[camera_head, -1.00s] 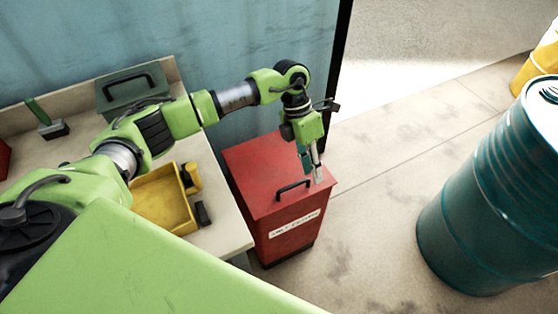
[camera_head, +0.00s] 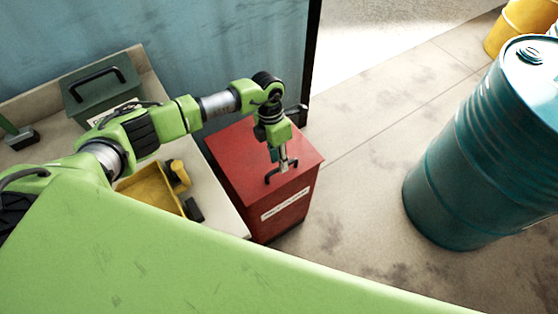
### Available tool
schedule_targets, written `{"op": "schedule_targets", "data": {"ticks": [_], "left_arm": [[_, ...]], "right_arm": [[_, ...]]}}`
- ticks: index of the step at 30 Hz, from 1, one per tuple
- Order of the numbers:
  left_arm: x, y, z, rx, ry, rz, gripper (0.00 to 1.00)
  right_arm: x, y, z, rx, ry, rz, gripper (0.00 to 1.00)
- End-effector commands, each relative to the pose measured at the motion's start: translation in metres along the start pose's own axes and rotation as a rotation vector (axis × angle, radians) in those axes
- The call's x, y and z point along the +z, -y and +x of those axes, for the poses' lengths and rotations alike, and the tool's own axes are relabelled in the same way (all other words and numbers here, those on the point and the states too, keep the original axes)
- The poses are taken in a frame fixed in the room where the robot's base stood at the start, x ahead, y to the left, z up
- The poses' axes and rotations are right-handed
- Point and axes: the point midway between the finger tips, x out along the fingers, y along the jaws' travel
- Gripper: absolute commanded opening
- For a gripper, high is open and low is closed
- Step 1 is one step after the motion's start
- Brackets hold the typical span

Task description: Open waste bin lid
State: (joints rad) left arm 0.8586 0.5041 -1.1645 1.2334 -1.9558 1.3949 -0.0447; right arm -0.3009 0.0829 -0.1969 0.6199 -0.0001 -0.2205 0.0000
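The waste bin is a red box (camera_head: 235,165) on the floor with a flat lid that lies shut. A white label (camera_head: 284,204) is on its front face. A black bar handle (camera_head: 268,180) stands near the lid's front edge. My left gripper (camera_head: 283,168) points down at the handle, its fingertips overlapping the bar in the camera_head view. The fingers are small and seen edge-on, so I cannot tell whether they are open, or shut around the bar. My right gripper is out of view.
A workbench (camera_head: 215,208) left of the bin holds a yellow tray (camera_head: 150,188) and a green toolbox (camera_head: 100,95). A blue wall (camera_head: 190,50) stands behind. A teal drum (camera_head: 475,165) stands to the right, with clear floor between it and the bin.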

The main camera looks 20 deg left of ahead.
Motion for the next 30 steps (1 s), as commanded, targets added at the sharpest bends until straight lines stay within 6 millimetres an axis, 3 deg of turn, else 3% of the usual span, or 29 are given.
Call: {"op": "schedule_targets", "data": {"ticks": [6,14,17,25,30], "left_arm": [[0.0,0.0,0.015,0.0,-0.001,0.0,0.27],[0.0,0.0,0.015,0.001,0.0,0.0,0.27],[0.0,0.0,0.015,0.0,0.0,0.0,0.01],[-0.001,-0.001,0.013,-0.004,0.001,-0.001,0.0],[-0.01,-0.009,0.001,-0.036,0.002,-0.003,0.0]], "right_arm": [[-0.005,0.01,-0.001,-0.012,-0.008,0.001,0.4],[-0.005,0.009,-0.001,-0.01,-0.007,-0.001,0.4],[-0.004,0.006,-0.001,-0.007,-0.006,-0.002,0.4],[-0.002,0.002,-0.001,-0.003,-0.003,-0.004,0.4],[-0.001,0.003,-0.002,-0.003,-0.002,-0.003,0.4]]}}
